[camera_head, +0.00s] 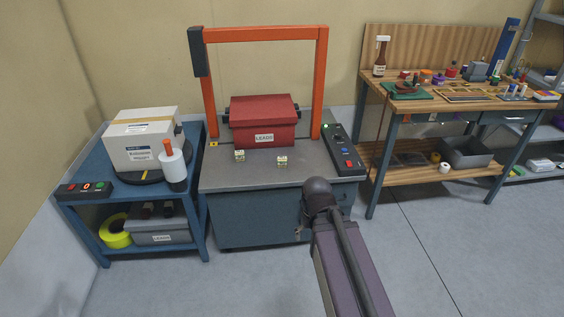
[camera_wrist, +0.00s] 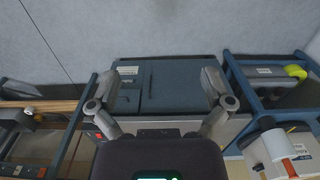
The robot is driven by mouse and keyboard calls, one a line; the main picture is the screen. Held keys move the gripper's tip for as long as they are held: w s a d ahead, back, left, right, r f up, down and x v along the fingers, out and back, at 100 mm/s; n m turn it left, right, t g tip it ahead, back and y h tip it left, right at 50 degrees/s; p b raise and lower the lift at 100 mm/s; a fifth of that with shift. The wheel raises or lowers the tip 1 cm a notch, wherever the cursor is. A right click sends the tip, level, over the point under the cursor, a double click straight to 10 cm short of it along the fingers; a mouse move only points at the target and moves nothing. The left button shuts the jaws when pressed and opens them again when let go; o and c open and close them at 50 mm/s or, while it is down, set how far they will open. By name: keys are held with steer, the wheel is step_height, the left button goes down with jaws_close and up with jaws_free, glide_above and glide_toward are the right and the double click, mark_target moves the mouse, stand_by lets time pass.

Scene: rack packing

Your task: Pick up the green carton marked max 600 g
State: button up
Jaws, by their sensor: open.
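I cannot make out for certain a green carton marked max 600 g. Two small pale yellow-green blocks with dark marks stand on the grey worktop (camera_head: 222,180) in the head view: a left block (camera_head: 239,155) and a right block (camera_head: 282,161). Their print is too small to read. My gripper (camera_wrist: 160,84) is open and empty in the wrist view, its fingers spread wide in front of the blue cabinet (camera_wrist: 165,88). In the head view only my arm shows, at the worktop's front right, and the gripper is hidden.
A red box (camera_head: 262,110) labelled LEADS stands under an orange frame (camera_head: 265,34). A control panel (camera_head: 342,148) lies on the right. A white box (camera_head: 140,132) and a bottle (camera_head: 173,168) stand on the left cart. A cluttered wooden bench (camera_head: 450,108) stands at right.

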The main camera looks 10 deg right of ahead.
step_height(320, 180, up, 6)
steer(key=p, duration=0.5)
steer(key=shift+f, duration=0.1)
steer(key=c, duration=0.6)
